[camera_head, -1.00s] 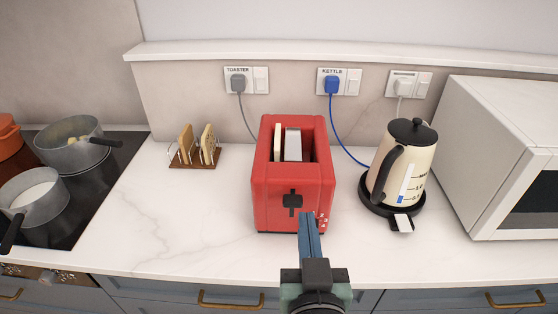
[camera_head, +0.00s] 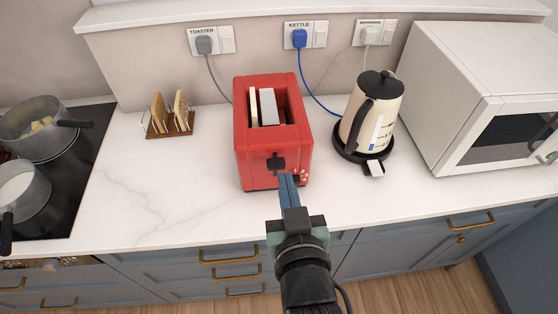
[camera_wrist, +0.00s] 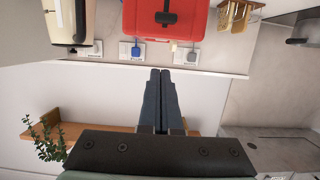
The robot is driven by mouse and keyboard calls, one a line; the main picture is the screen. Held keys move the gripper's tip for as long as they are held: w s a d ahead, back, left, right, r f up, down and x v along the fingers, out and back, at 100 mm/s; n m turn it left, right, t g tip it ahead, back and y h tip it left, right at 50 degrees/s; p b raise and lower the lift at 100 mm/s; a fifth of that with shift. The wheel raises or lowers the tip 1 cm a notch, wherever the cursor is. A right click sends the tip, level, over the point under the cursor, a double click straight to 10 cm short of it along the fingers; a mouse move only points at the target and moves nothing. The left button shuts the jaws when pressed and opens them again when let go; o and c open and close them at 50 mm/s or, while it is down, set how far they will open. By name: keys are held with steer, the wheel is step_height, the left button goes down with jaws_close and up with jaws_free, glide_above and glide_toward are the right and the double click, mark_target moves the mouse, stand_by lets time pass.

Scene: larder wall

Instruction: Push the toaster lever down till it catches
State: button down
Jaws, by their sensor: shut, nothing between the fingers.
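The red toaster (camera_head: 272,150) stands upright on the white counter, its black lever (camera_head: 276,163) on the front face. A pale slice (camera_head: 254,106) shows in its left slot, with a light grey piece beside it. My gripper (camera_head: 284,176) is shut and empty, its blue fingertips just below and right of the lever in the head view; contact cannot be told there. In the wrist view the toaster (camera_wrist: 190,20) and lever (camera_wrist: 166,17) are at the top edge, and the fingertips (camera_wrist: 160,73) appear apart from the lever. My fingers hide part of the toaster's lower front.
The cream kettle (camera_head: 370,118) stands right of the toaster, and the microwave (camera_head: 440,95) beyond it. A toast rack (camera_head: 170,127) is at left, then the hob (camera_head: 85,160) with pots (camera_head: 38,125). Counter between rack and toaster is clear. The toaster plug (camera_head: 204,45) is in its socket.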

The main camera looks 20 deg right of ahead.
steer(key=p, duration=0.2)
glide_above(277, 159)
steer(key=s, duration=0.3)
step_height(277, 159, down, 2)
steer(key=f, duration=0.2)
steer(key=shift+a+f, duration=0.3)
steer(key=shift+a, duration=0.05)
steer(key=shift+f+p, duration=0.35)
steer(key=shift+f, duration=0.55)
steer(key=shift+f, duration=0.1)
step_height(277, 159, down, 6)
steer(key=b, duration=0.5)
step_height(277, 159, up, 5)
steer(key=p, duration=0.3)
steer(key=shift+w+p, duration=0.15)
steer(key=shift+p, duration=0.25)
steer(key=b+v, duration=0.2)
steer(key=v, duration=0.8)
steer(key=shift+f, duration=0.4)
